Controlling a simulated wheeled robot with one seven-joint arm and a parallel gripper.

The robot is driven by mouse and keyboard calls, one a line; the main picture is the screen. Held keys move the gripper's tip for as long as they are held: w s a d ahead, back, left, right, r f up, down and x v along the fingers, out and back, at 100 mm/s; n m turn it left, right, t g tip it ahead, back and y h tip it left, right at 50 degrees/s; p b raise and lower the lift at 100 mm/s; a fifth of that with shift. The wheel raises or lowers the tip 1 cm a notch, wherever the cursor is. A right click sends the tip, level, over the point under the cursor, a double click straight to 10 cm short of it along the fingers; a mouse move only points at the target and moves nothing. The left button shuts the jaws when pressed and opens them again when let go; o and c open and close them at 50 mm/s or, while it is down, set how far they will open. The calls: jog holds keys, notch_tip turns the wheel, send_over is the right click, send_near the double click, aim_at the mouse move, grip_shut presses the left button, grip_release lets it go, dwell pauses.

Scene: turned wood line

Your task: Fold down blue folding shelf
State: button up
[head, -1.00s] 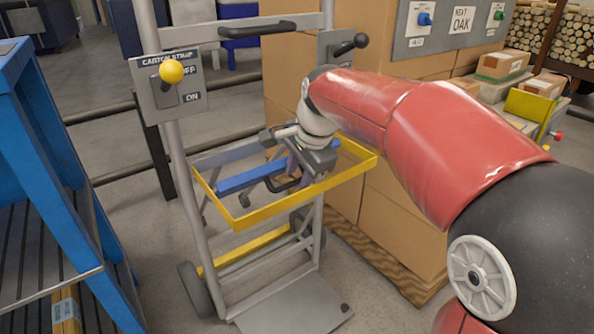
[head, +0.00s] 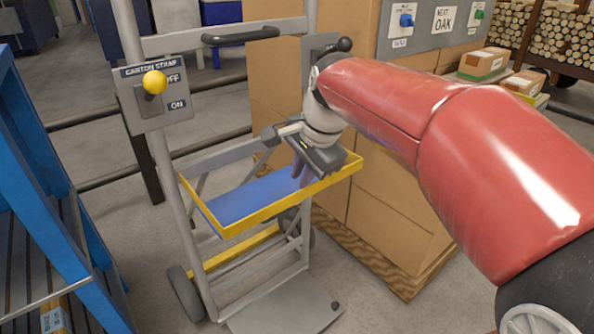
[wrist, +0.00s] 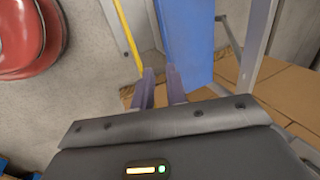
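The blue folding shelf (head: 250,196) lies as a broad, nearly flat panel inside the yellow frame (head: 283,207) on a grey hand truck. In the wrist view the blue panel (wrist: 187,42) is just right of the fingers and a yellow rail (wrist: 128,38) is to their left. My gripper (head: 301,176) is over the right end of the frame, pointing down. In the wrist view the two fingers of my gripper (wrist: 161,82) are apart with nothing visible between them. My gripper hides the shelf's right end, and I cannot tell whether a finger touches it.
A panel labelled carton strap (head: 155,95) with a yellow-knobbed lever stands on the truck's left post. Stacked cartons (head: 380,200) on a wooden pallet are close behind on the right. A blue rack (head: 50,190) stands at the left.

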jog(key=shift+s+d+r, duration=0.3)
jog(key=shift+s+d, duration=0.05)
jog(key=shift+d, duration=0.1)
jog(key=shift+c, duration=0.7)
jog(key=shift+o, duration=0.8)
jog(key=shift+s+d+r, duration=0.15)
jog(key=p+v, duration=0.2)
jog(key=v, duration=0.5)
jog(key=shift+r, duration=0.3)
jog(key=shift+s, duration=0.15)
